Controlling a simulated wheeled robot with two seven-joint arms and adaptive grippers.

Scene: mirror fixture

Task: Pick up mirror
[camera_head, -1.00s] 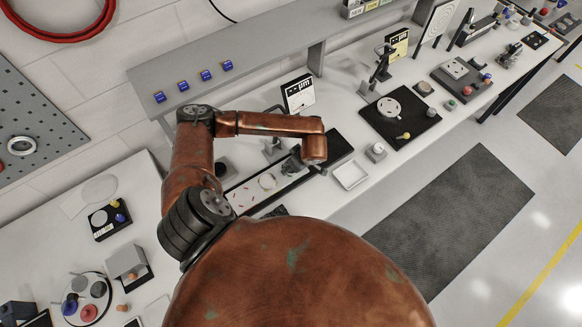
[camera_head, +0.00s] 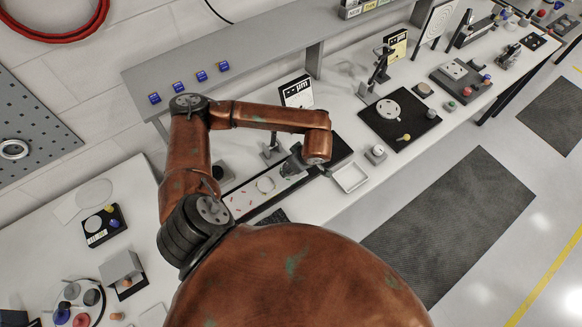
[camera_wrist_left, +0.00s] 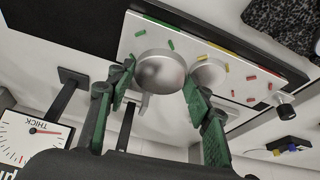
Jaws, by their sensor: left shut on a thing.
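A round, silver piece with a short stem, apparently the mirror (camera_wrist_left: 160,72), shows between the green-padded fingers of my left gripper (camera_wrist_left: 162,88) in the left wrist view. The gripper is shut on it. A white panel (camera_wrist_left: 228,62) with red, green and yellow marks lies behind it. In the head view my left gripper (camera_head: 291,166) is small and dark below the copper wrist, over the marked white panel (camera_head: 243,200). The mirror is hard to make out there. My right gripper is not in view.
A white card with black print (camera_head: 297,92) stands behind the gripper. A black board (camera_head: 400,122) with a round plate is further right. A grey shelf (camera_head: 250,60) runs along the back.

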